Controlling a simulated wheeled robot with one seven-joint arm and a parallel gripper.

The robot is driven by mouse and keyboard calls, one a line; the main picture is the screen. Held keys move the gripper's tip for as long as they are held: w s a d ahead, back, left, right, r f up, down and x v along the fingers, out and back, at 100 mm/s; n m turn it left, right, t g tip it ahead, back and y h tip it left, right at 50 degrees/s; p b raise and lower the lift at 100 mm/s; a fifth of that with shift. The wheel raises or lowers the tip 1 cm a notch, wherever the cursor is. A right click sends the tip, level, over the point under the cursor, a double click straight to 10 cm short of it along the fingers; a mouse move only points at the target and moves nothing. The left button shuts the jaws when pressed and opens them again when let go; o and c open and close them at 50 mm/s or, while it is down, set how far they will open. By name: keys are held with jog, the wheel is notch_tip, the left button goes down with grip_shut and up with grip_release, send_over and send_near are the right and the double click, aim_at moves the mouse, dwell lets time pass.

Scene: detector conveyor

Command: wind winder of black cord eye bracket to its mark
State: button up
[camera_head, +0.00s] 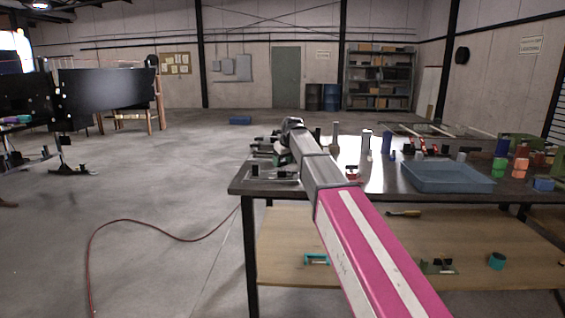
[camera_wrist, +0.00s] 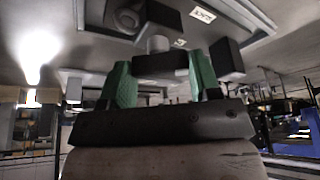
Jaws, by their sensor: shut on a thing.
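My gripper (camera_wrist: 160,72) shows in the wrist view with two green fingers, one on each side of a dark block with a pale grey round knob, which I take to be the winder (camera_wrist: 157,45). The fingers are closed on it. A large dark body hangs above it at the top of the wrist view. In the head view my arm reaches to the left end of the table, where dark bracket-like fixtures (camera_head: 272,152) sit partly behind it. My gripper's fingers are hidden there. I cannot make out the cord eye or the mark.
The dark table (camera_head: 400,185) carries a blue tray (camera_head: 447,178), several small upright posts and stacked coloured blocks (camera_head: 520,165) at the right. A lower wooden shelf (camera_head: 480,258) holds a few small items. A red hose (camera_head: 150,224) lies on open floor at left.

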jog(key=m+h, duration=0.1)
jog(key=m, duration=0.3)
jog(key=shift+a+t, duration=0.1)
jog(key=shift+t, duration=0.3)
jog(key=shift+m+h, duration=0.8)
jog(key=shift+m, duration=1)
jog(key=o, duration=0.9)
jog(key=shift+o, duration=0.2)
jog(key=shift+s+r, duration=0.1)
jog(key=shift+r, duration=0.05)
